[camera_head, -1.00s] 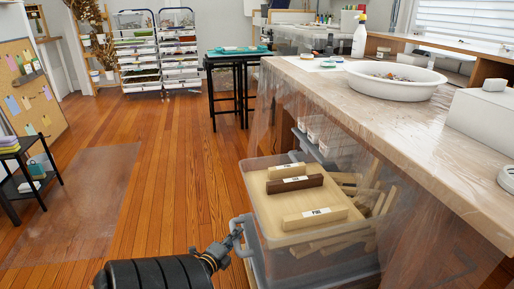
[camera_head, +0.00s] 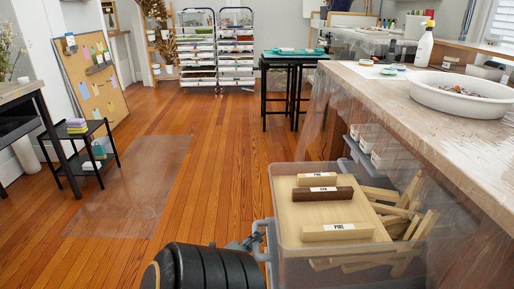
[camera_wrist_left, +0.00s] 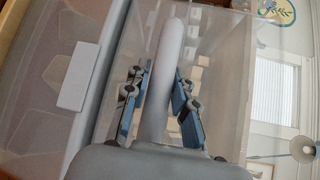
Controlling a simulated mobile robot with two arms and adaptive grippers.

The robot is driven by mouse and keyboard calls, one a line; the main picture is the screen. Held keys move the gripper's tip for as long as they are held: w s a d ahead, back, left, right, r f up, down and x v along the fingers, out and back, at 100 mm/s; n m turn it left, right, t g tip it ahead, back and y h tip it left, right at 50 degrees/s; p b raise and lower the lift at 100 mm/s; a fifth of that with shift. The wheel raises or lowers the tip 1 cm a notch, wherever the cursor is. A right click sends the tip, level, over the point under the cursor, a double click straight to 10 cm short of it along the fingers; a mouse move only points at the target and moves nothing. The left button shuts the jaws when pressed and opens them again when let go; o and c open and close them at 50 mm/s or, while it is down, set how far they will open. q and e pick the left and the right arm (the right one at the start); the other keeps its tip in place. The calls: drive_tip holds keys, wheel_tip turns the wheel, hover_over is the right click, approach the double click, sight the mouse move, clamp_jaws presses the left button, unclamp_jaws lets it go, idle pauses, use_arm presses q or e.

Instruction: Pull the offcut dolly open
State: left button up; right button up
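The offcut dolly is a clear plastic bin (camera_head: 292,262) at lower centre right in the head view, beside the plastic-draped workbench. Its tray holds labelled wood blocks, and loose wood offcuts stand in it on the right. A grey handle (camera_head: 258,240) sticks out from its left side. The handle also shows in the left wrist view (camera_wrist_left: 168,62), upright between my fingers. My left gripper (camera_head: 243,243) is shut on the handle, its blue-padded fingers on both sides of it in the wrist view (camera_wrist_left: 160,100). My right gripper is not in view.
The draped workbench (camera_head: 440,125) with a white basin (camera_head: 462,96) stands right of the dolly. Small grey bins (camera_head: 378,150) sit behind it, under the bench. A low black shelf (camera_head: 82,160) stands left. The wood floor (camera_head: 225,150) between is open, with a clear mat (camera_head: 135,185).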

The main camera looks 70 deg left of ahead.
use_arm(q)
drive_tip(key=shift+o, duration=1.3)
drive_tip(key=v, duration=1.2)
